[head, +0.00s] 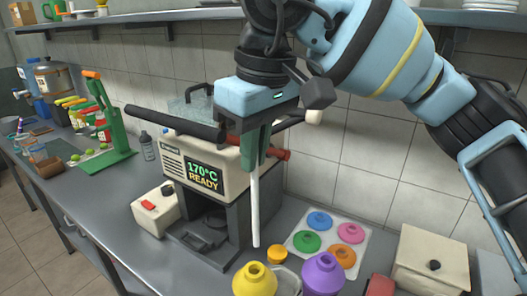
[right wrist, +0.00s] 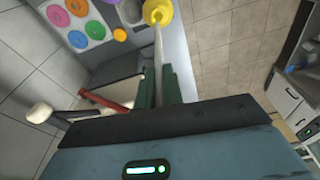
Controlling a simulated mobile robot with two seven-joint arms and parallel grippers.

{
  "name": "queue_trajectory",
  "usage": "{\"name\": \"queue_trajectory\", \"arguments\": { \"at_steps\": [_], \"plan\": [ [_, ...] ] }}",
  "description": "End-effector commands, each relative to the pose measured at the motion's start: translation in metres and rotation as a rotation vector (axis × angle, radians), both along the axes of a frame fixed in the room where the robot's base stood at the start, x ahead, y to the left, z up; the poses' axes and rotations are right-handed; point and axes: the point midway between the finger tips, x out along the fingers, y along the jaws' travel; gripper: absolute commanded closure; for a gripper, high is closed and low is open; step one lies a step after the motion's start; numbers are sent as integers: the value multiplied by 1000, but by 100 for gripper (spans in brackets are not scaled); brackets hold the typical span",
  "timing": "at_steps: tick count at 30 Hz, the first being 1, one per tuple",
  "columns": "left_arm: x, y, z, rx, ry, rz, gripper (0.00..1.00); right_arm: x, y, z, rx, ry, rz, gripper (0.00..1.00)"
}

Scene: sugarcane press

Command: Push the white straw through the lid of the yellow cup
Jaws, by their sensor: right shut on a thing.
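My right gripper (head: 256,158) is shut on the white straw (head: 255,208) and holds it upright by its upper part. The straw's lower end hangs free, just above and slightly behind the yellow cup's lid in the head view. The yellow cup (head: 254,281) stands at the bottom of the head view with a domed lid that has a hole on top. In the right wrist view, the straw (right wrist: 158,48) runs out between my green fingers (right wrist: 160,88) toward the yellow cup (right wrist: 157,12); the exact gap is hard to tell. My left gripper is not in view.
A purple cup (head: 322,274) stands right of the yellow one. Behind are a small orange piece (head: 277,254) and a white tray (head: 361,243) of coloured lids. A press machine reading 170°C READY (head: 205,174) stands close to the left. A beige box (head: 430,260) is at right.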

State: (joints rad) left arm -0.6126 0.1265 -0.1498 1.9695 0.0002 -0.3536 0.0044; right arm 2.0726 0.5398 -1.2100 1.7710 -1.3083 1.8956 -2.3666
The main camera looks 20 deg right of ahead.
Motion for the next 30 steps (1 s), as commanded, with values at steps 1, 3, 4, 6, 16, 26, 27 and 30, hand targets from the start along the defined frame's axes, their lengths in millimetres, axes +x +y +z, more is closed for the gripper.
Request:
{"name": "queue_trajectory", "arguments": {
  "at_steps": [1, 3, 4, 6, 16, 26, 27, 30],
  "plan": [
    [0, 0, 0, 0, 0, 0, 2, 0, 1, 1, 1, -1, 6, 100],
    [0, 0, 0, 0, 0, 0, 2, 0, 2, 2, 1, -2, 11, 100],
    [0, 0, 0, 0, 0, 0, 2, 0, 2, 2, 1, -2, 12, 100],
    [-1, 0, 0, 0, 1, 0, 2, 0, 2, 2, 1, 0, 14, 100],
    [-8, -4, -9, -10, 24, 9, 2, 1, 2, -16, 1, 3, 14, 100],
    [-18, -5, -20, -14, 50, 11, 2, 0, 2, -47, 0, 2, 12, 100],
    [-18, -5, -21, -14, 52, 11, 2, 0, 2, -50, 0, 1, 13, 100],
    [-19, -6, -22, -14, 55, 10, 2, 0, 2, -53, 2, 0, 12, 100]
  ]
}}
